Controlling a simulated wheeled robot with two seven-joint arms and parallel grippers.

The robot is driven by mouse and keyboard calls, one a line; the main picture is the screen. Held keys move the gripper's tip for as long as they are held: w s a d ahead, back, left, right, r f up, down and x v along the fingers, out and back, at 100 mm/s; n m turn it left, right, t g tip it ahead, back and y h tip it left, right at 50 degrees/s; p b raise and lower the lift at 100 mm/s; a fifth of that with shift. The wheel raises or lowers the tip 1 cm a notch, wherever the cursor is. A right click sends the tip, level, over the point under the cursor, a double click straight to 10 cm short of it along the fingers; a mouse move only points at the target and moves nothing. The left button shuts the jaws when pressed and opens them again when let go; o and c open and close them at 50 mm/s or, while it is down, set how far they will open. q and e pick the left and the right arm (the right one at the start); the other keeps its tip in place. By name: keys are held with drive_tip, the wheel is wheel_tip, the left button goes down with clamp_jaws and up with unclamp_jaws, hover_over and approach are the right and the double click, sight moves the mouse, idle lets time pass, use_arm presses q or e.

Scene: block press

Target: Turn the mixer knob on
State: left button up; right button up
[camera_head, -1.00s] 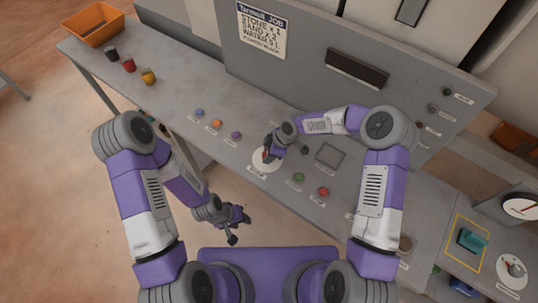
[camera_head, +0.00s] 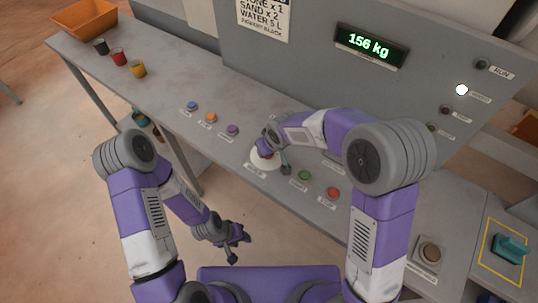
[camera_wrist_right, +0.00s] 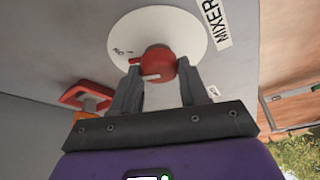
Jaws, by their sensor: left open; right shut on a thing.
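The mixer knob (camera_wrist_right: 157,63) is red with a pale pointer mark, and sits on a round white dial (camera_wrist_right: 188,32) beside a "MIXER" label (camera_wrist_right: 213,20). The dial has "ON" lettering at its lower left in the right wrist view; the pointer mark's exact setting is hard to tell. In the head view the white dial (camera_head: 257,163) is partly hidden by my right gripper (camera_head: 277,162). The right gripper's fingers (camera_wrist_right: 160,92) are shut on the red knob. My left gripper (camera_head: 232,248) is open and empty, low in front of the table.
Blue, orange and purple buttons (camera_head: 232,130) lie left of the dial; green (camera_head: 304,175) and red (camera_head: 333,193) buttons lie right. The display (camera_head: 369,45) reads 156 kg and a white lamp (camera_head: 461,90) glows. Small cups (camera_head: 138,69) and an orange bin (camera_head: 84,18) stand far left.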

drive_tip(key=shift+a+f+m+h+b, duration=0.15)
drive_tip(key=shift+m+h+b, duration=0.25)
drive_tip(key=shift+m+b, duration=0.6)
use_arm(q)
drive_tip(key=shift+f+b, duration=0.3)
drive_tip(key=shift+f, duration=1.4)
use_arm(e)
drive_tip(key=shift+m+h, duration=0.3)
drive_tip(key=shift+m, duration=0.6)
drive_tip(key=o, duration=1)
drive_tip(key=shift+o, duration=0.2)
use_arm(q)
drive_tip(key=shift+r+p, duration=0.85)
use_arm(e)
drive_tip(key=v, duration=0.7)
drive_tip(key=shift+s+r, duration=0.3)
